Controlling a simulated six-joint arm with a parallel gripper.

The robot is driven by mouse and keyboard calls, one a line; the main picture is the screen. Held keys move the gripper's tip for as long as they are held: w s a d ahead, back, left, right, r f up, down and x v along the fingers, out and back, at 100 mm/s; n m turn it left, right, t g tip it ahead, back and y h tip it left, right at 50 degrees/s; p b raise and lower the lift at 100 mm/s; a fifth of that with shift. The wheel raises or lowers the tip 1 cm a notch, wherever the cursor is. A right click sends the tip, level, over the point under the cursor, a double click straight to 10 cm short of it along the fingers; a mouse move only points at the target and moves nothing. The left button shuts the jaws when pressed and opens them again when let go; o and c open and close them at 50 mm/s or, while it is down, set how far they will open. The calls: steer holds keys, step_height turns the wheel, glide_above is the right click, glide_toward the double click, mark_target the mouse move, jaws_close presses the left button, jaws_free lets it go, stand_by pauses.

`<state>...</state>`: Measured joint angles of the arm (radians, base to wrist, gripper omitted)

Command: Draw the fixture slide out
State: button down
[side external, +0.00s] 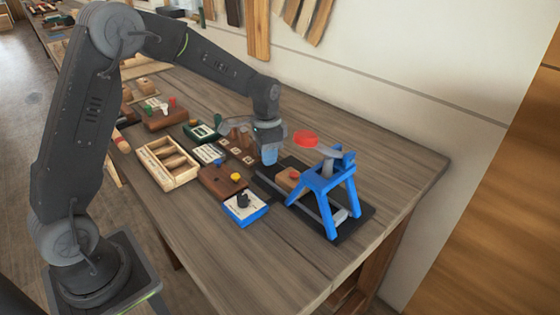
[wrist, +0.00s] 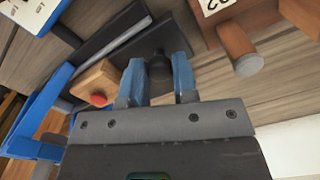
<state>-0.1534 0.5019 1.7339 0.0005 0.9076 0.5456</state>
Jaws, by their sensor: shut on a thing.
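The blue press frame (side external: 325,185) stands on a dark base (side external: 352,225) at the right of the bench. A dark slide (wrist: 158,38) with a dark knob (wrist: 159,72) shows in the wrist view. My gripper (wrist: 159,66) is shut on this knob, with one blue finger on each side. In the side view my gripper (side external: 269,157) points down at the slide's left end, and the knob is hidden there. A light wooden block (wrist: 95,84) with a red button lies beside the slide, near the blue frame.
A wooden divided tray (side external: 167,163) and several small boards stand farther left. The bench front right is clear.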

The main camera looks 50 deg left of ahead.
steer(key=shift+a, duration=0.15)
steer(key=c, duration=0.9)
jaws_free()
step_height(320, 180, up, 14)
steer(key=shift+f, duration=0.1)
steer(key=s+d+r+n+t, duration=0.1)
steer(key=s+d+r+t, duration=0.15)
steer(key=s, duration=0.45)
steer(key=s+d+r+n+t, duration=0.1)
steer(key=s+d+r, duration=0.15)
steer(key=s, duration=0.45)
steer(key=s+f+n, duration=0.1)
steer(key=s, duration=0.2)
steer(key=s+d+f+t, duration=0.1)
steer(key=s, duration=0.3)
steer(key=s+d+f+n+t, duration=0.1)
steer(key=s, duration=0.2)
steer(key=shift+s+d+f+n, duration=0.1)
steer(key=shift+s+f+n, duration=0.2)
steer(key=shift+s, duration=0.05)
